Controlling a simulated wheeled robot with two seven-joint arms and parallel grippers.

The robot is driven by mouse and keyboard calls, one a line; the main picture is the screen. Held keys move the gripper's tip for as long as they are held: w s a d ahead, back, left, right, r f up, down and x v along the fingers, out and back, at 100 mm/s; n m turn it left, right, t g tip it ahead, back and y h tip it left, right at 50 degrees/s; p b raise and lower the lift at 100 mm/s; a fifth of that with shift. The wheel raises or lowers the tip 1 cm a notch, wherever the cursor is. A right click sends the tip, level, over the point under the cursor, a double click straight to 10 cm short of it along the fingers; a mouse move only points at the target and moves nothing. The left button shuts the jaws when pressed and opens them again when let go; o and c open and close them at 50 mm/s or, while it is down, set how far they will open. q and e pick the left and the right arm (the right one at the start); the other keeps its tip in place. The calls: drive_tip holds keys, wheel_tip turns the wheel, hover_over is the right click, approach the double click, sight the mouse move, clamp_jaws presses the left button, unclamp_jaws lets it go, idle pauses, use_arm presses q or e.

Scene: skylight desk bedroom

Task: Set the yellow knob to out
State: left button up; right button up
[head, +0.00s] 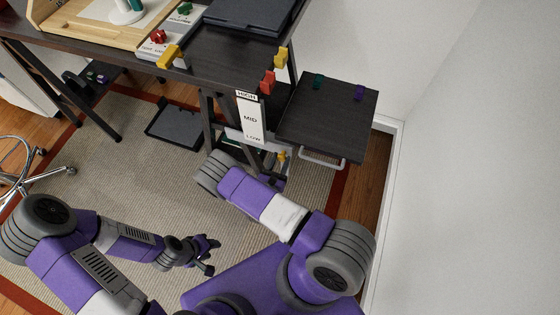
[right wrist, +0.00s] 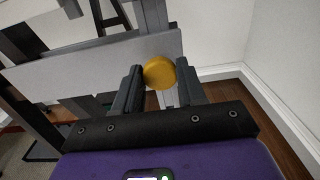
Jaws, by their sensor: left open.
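The yellow knob (right wrist: 160,72) is round and sits at the gap between my right gripper's fingertips in the right wrist view. Its edges lie very near both fingers; I cannot tell whether they press on it. In the head view a small yellow piece (head: 282,156), seemingly the knob, shows below the desk. My right gripper (right wrist: 160,78) is there too, in the head view (head: 276,181) partly hidden by its own arm. My left gripper (head: 211,256) is open and empty, low over the rug. No "out" marking is readable.
A white panel labelled HIGH, MID, LOW (head: 250,118) with a red slider (head: 267,82) hangs at the desk's (head: 235,58) front. A dark side shelf (head: 340,110) stands to the right, near the wall. Desk legs are close to my right gripper. The rug (head: 130,170) is open floor.

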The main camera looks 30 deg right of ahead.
sight(281, 160)
clamp_jaws()
drive_tip(key=shift+v, duration=1.8)
drive_tip(key=shift+s+a+f, duration=0.1)
drive_tip(key=o, duration=0.6)
unclamp_jaws()
drive_tip(key=p+v, duration=0.1)
drive_tip(key=v, duration=0.6)
drive_tip(key=shift+s+a, duration=0.25)
